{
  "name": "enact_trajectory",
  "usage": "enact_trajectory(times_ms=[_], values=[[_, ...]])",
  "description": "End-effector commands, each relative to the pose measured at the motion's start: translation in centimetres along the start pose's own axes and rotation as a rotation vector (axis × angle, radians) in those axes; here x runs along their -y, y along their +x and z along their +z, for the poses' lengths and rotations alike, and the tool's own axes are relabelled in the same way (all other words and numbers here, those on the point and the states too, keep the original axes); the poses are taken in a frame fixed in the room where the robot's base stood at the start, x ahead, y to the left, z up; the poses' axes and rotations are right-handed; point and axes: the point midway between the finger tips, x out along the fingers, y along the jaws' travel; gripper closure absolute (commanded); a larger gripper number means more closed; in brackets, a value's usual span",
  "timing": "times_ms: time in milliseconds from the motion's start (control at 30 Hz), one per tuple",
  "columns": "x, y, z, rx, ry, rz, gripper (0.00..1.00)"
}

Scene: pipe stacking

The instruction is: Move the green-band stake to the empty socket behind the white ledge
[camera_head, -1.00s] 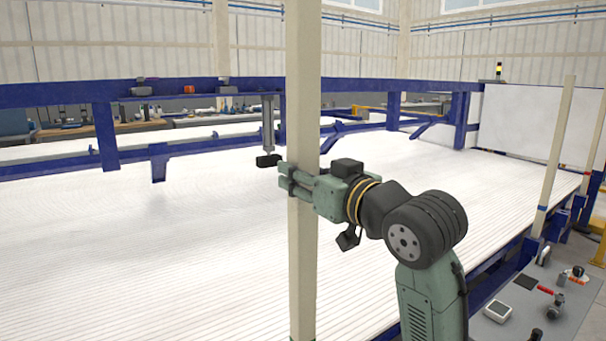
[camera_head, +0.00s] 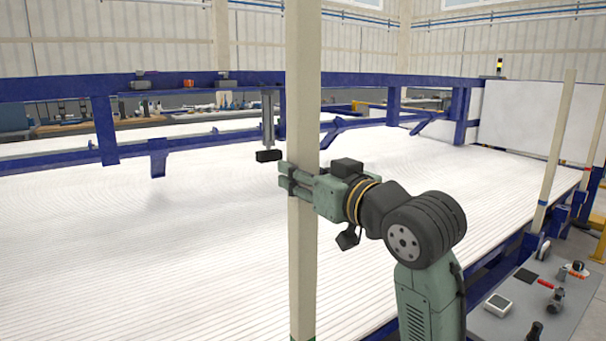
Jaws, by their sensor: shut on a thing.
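My gripper (camera_head: 296,181) is shut around a tall beige stake (camera_head: 303,250) at the middle of the head view. The stake stands upright and runs out of the top and bottom of the picture. A sliver of green shows at its lowest visible part. Its foot is out of view. The wide white ribbed surface (camera_head: 140,250) spreads behind the stake and gripper. I cannot make out the empty socket.
Another beige stake (camera_head: 556,150) stands at the right, tilted slightly in the picture, beside the white surface's blue frame edge. A grey table (camera_head: 480,318) with tools is at lower right. A blue beam (camera_head: 50,90) crosses behind. A black block (camera_head: 268,156) hangs near the gripper.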

Motion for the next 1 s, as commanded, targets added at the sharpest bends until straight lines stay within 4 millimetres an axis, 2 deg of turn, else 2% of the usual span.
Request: enact_trajectory(times_ms=[633,1000], values=[[0.0,-0.1,2.1,-0.005,-0.001,0.0,1.0],[0.0,-0.1,2.2,-0.005,-0.002,0.0,1.0]])
